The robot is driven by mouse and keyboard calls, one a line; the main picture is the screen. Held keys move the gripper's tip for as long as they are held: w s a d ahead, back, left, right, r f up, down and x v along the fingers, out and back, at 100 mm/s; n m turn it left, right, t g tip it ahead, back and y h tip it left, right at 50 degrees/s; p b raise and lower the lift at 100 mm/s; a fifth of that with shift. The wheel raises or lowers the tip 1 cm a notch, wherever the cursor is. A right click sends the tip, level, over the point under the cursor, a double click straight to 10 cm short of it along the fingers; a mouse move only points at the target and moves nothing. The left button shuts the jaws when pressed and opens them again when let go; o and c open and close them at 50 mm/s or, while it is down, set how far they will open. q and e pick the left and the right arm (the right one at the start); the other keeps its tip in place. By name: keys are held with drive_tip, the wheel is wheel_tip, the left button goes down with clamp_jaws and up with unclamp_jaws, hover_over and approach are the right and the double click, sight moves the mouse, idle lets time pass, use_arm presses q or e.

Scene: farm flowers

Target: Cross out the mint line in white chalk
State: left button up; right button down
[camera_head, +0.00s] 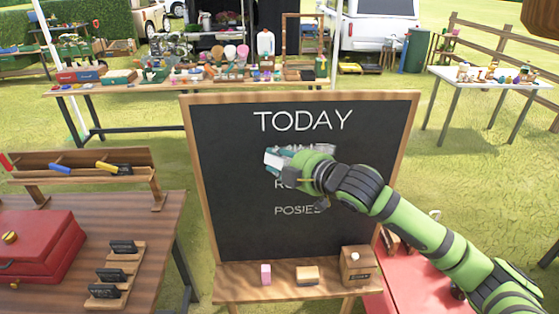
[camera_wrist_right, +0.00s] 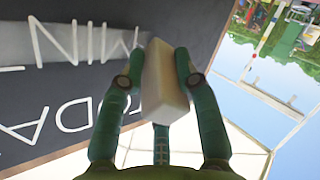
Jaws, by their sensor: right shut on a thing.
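The blackboard (camera_head: 235,230) stands in a wooden frame, headed TODAY. The mint line (camera_head: 290,148) is mostly hidden behind my right gripper in the head view. It shows upside down in the right wrist view (camera_wrist_right: 85,42), with a grey band across the letters. My right gripper (camera_head: 274,160) is shut on a thick white chalk (camera_wrist_right: 165,85). The chalk's far end is close to the letters; I cannot tell whether it touches the board. A line starting RO and the POSIES line show lower on the board. My left gripper is not in view.
The board's ledge holds a pink chalk (camera_head: 266,275), an eraser block (camera_head: 307,276) and a wooden box (camera_head: 357,266). A brown table (camera_head: 160,230) with a red case (camera_head: 35,245) stands at left. A red surface (camera_head: 410,285) lies at right under my arm.

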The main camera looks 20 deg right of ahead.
drive_tip(key=shift+w+d, duration=0.1)
drive_tip(key=shift+w, duration=0.3)
